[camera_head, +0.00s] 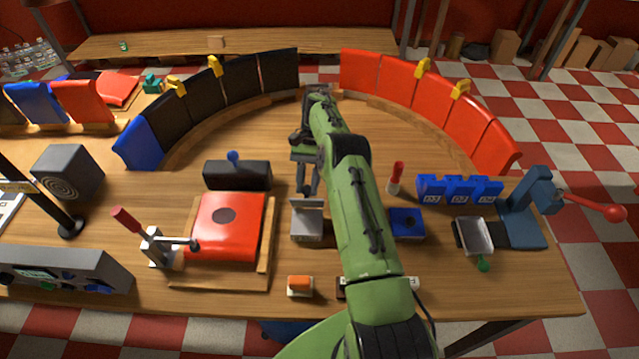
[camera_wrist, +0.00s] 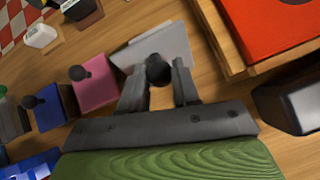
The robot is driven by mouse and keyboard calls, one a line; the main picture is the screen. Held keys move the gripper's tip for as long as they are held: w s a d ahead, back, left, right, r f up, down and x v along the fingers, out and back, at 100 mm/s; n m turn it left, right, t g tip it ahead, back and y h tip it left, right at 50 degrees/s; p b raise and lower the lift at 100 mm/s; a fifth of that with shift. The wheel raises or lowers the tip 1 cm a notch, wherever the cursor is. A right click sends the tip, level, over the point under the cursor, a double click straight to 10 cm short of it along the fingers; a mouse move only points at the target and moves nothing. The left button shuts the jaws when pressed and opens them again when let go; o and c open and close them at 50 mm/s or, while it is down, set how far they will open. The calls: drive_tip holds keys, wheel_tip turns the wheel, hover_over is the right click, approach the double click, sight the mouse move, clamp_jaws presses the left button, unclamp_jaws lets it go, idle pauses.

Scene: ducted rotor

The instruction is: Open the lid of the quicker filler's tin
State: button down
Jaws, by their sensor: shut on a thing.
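A grey tin (camera_head: 306,226) stands on the table in front of my gripper (camera_head: 307,190). Its grey lid (camera_head: 307,203) looks tilted up at the back edge; how far is hard to tell. In the wrist view my gripper (camera_wrist: 160,90) is shut on the lid's black knob (camera_wrist: 158,68), with the grey lid (camera_wrist: 165,45) beyond it. A pink tin (camera_wrist: 95,88) and a blue tin (camera_wrist: 55,108), each with a dark knob, stand beside it. The blue tin also shows in the head view (camera_head: 406,222); my arm hides the pink one there. Nothing visible marks the quicker filler.
A red pad (camera_head: 228,225) on a wooden board lies left of the grey tin, with a black box (camera_head: 237,174) behind it. An orange-topped block (camera_head: 300,284) sits in front. Blue numbered blocks (camera_head: 459,191) and a lever press (camera_head: 530,205) stand at right.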

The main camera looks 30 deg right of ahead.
drive_tip(key=shift+w+d+f+b, duration=0.15)
drive_tip(key=shift+b, duration=0.2)
idle(0.3)
drive_tip(key=c, duration=0.8)
unclamp_jaws()
drive_tip(key=shift+d+r+p, duration=0.1)
drive_tip(key=shift+r+p, duration=0.1)
drive_tip(key=shift+p, duration=0.1)
